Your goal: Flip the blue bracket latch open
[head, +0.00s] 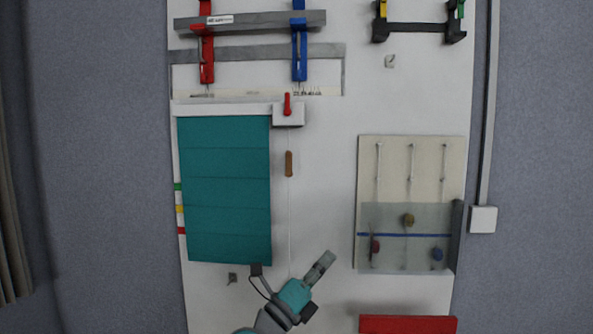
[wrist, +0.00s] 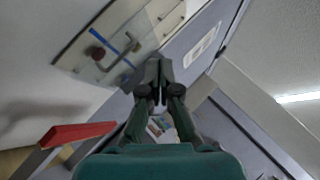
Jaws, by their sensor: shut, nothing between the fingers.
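The blue bracket latch (head: 300,62) hangs at the top of the white board in the head view, across a grey rail (head: 250,20). It stands upright, to the right of a similar red latch (head: 207,62). I cannot tell its exact latch position. My gripper (head: 328,257) is far below it, in front of the lower middle of the board, pointing up and right. In the wrist view my gripper (wrist: 158,66) is shut and empty. The blue latch is not in the wrist view.
A teal blind (head: 225,190) hangs at left, beside a pull cord with a wooden toggle (head: 289,163). A panel with knobs (head: 410,165) is at right, also in the wrist view (wrist: 130,30). A red block (head: 408,324) juts out below it. The board between is mostly clear.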

